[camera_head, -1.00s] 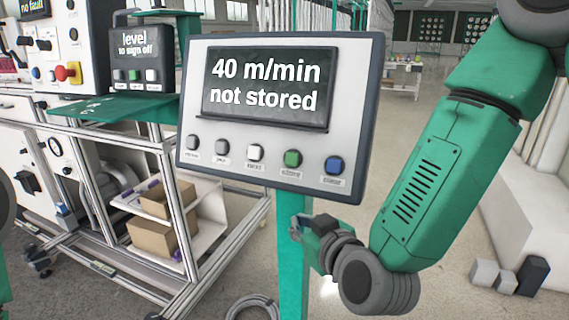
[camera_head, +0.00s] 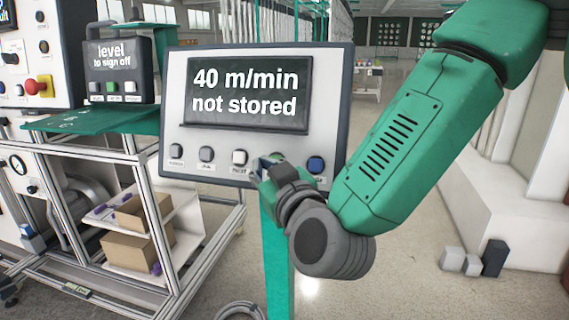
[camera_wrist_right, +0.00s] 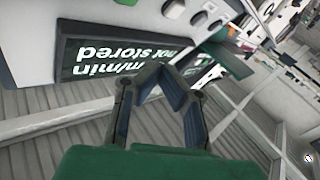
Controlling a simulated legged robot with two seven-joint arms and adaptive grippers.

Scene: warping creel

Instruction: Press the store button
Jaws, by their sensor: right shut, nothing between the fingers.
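The control panel (camera_head: 170,115) is grey-white with a dark frame, on a green post. Its screen (camera_head: 248,95) reads "40 m/min not stored". A row of buttons runs below: two grey ones, a white one (camera_head: 240,157) and a blue one (camera_head: 316,164). The green store button is hidden behind my right gripper (camera_head: 267,163), which is in front of the panel's lower edge, right of the white button. I cannot tell whether it touches. In the right wrist view the gripper's fingertips (camera_wrist_right: 165,68) meet, empty, near the upside-down screen (camera_wrist_right: 120,50). My left gripper is not in view.
A smaller box (camera_head: 119,72) reading "level to sign off" stands on a green shelf at left, beside a cabinet with a red knob (camera_head: 39,86). A metal-framed cart with cardboard boxes (camera_head: 140,250) is below. Grey blocks (camera_head: 472,264) lie at right.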

